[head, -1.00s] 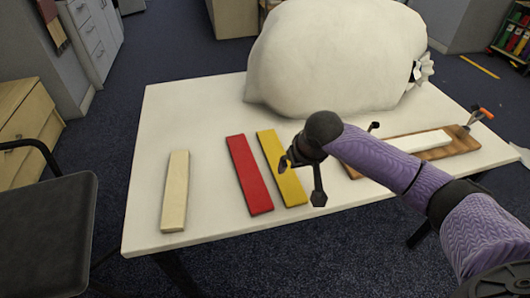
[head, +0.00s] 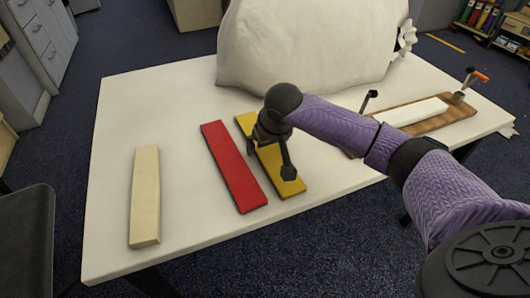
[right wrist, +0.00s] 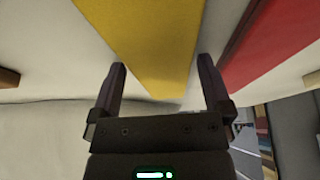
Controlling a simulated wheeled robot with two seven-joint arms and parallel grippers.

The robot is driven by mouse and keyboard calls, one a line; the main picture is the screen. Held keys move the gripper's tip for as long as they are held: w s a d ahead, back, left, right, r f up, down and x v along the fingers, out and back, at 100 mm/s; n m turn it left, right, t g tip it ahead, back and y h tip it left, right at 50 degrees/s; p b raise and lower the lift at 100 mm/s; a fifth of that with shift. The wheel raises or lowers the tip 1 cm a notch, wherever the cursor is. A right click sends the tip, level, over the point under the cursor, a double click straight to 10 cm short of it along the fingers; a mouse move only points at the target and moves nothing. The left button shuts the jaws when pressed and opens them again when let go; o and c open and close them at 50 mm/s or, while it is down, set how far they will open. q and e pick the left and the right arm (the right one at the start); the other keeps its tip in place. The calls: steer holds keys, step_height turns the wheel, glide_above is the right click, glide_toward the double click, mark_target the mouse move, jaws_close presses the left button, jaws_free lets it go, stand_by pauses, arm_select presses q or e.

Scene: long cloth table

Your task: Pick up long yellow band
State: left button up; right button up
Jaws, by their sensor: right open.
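The long yellow band (head: 292,188) lies flat on the white table, just right of the red band. My right gripper (head: 269,160) is over the yellow band and hides part of it. In the right wrist view the gripper (right wrist: 162,65) is open, with nothing held between its fingers. There the yellow band (right wrist: 145,35) runs ahead of the fingers, partly in line with the gap between them. My left gripper is not in view.
The red band (head: 233,167) lies close beside the yellow one; a cream band (head: 145,195) lies farther left. A large white sack (head: 305,45) stands at the back. A wooden board (head: 440,120) with a white bar and clamps is at right.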

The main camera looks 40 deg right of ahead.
steer(key=c, duration=1.2)
steer(key=shift+r, duration=0.15)
